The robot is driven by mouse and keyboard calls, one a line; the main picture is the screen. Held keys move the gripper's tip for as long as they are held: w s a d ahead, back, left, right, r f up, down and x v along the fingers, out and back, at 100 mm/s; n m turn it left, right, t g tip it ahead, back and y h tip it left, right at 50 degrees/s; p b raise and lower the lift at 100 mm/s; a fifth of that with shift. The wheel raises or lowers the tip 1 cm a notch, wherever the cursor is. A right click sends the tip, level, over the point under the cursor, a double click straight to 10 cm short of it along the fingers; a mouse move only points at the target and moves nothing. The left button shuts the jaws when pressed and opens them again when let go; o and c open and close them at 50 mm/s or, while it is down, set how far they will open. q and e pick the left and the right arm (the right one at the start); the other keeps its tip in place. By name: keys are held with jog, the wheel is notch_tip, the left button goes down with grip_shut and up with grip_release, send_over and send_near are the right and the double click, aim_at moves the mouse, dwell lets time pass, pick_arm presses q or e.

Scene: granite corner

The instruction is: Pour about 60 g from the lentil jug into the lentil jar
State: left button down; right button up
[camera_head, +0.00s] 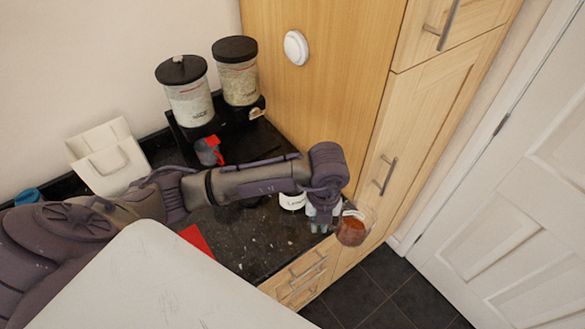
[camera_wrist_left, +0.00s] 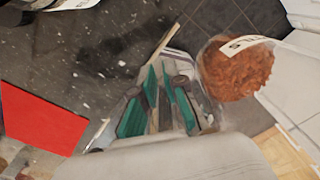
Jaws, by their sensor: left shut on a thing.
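The lentil jug (camera_head: 352,230) is clear, with orange-brown lentils inside and a white label. It shows in the wrist view (camera_wrist_left: 235,72) at the upper right. My left gripper (camera_head: 324,220) is shut on the jug, whose body is to the right of the fingers. The teal finger pads (camera_wrist_left: 160,100) show in the wrist view; the exact grip is hard to make out. A jar with a white label (camera_head: 293,202), apparently the lentil jar, stands on the counter left of the gripper, mostly hidden by my left arm. My right gripper is out of view.
A red flat piece (camera_wrist_left: 35,118) lies on the counter. Wooden cabinets rise at right.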

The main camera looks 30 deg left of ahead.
pick_arm(q)
jog(key=n+p, duration=0.1)
jog(key=n, duration=0.3)
jog(key=s+f+n, duration=0.1)
jog(key=n, duration=0.3)
jog(key=f+n+p, duration=0.1)
jog(key=n, duration=0.3)
jog(key=shift+s+a+f+n+p, duration=0.15)
jog(key=shift+s+n+p, duration=0.15)
jog(key=shift+p, duration=0.05)
jog(key=shift+a, duration=0.1)
